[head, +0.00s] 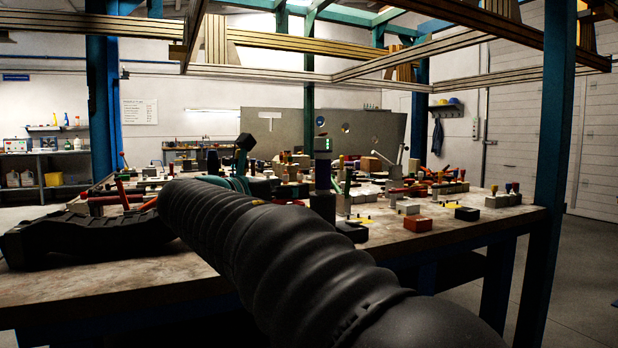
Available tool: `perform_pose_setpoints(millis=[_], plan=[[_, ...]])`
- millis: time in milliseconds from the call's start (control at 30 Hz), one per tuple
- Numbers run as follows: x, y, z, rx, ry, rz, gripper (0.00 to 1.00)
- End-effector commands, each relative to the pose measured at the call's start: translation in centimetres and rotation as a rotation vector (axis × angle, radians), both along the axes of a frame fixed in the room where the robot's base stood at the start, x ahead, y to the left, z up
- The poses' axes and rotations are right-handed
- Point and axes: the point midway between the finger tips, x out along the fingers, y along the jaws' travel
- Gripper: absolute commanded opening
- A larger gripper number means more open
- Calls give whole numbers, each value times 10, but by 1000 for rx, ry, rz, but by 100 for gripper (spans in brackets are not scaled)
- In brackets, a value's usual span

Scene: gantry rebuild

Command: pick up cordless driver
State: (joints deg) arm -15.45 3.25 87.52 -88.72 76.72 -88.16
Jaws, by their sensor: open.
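A teal and black tool (239,163) shows just above my arm on the workbench (125,283). Its black end points up and its lower part is hidden behind my arm. It looks like the cordless driver, but I cannot be certain at this size. My thick black ribbed arm reaches from the lower right toward the bench and covers much of its middle. My gripper is not visible, so its distance from the tool cannot be told.
A long black moulded object (75,238) lies at the bench's left front. A dark upright device with a green display (322,172) stands right of the tool. Small blocks and tools crowd the bench. A blue post (548,190) stands at its right end; beams run overhead.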

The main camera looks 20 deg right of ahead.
Motion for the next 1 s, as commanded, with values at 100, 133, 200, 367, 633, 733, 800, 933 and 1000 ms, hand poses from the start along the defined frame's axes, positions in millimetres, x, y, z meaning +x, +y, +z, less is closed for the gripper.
perform_pose_setpoints(millis=[100,133,200,367,633,733,800,933,1000], plan=[[7,-3,6,-38,13,-5,68],[9,-7,6,-39,14,-6,68],[14,-17,6,-40,15,-7,68],[28,-44,6,-39,14,-7,68],[44,-71,6,-37,14,-4,68],[45,-74,6,-36,14,-3,68],[47,-77,6,-36,14,-3,68],[55,-87,7,-36,14,-5,68],[60,-96,8,-36,14,-5,68]])
